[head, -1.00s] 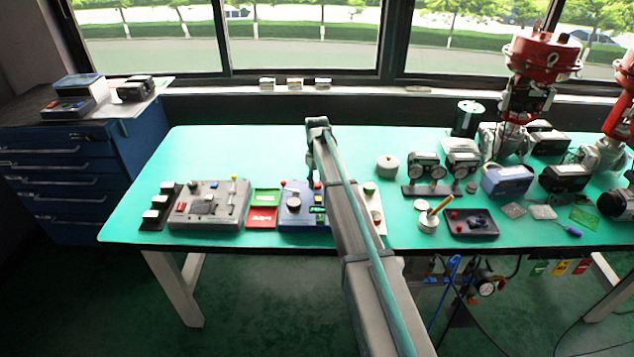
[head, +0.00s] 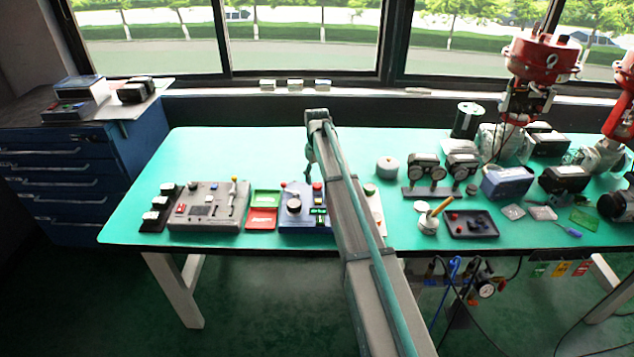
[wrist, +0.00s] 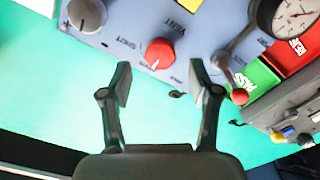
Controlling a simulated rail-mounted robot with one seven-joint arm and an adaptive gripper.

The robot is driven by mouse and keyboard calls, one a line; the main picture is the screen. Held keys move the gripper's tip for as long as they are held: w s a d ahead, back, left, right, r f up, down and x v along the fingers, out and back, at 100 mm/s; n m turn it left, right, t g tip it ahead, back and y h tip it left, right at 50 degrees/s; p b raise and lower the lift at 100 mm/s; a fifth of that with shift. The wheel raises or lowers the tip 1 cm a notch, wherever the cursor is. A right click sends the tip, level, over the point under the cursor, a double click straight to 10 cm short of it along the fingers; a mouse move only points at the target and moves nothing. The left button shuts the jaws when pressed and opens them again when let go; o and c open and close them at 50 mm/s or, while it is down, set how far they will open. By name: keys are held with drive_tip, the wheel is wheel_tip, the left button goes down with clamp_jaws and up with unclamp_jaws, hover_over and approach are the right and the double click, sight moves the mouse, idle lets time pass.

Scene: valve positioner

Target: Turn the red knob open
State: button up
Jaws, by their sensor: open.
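The red knob (wrist: 160,53) is round with a white pointer mark, on a blue-grey panel box (wrist: 125,38) with printed labels, one reading SHUT and one VENT. In the head view the red knob (head: 317,187) shows near the top of the panel box (head: 292,222). My gripper (wrist: 161,83) is open and empty. In the wrist view its two fingers stand apart, just below the knob in the picture, with the knob lined up with the gap. In the head view my gripper (head: 309,169) hangs just above the knob and looks apart from it.
On the panel, a grey knob (wrist: 87,14), a dial gauge (wrist: 295,18) and a lever with a red ball tip (wrist: 239,96) flank the red knob. Green (head: 265,197) and red (head: 262,218) cards lie left of the panel box. Bare green tabletop lies behind it.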

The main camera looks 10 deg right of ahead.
sight(317, 184)
wheel_tip(317, 184, up, 9)
drive_tip(key=shift+f, duration=0.15)
idle(0.4)
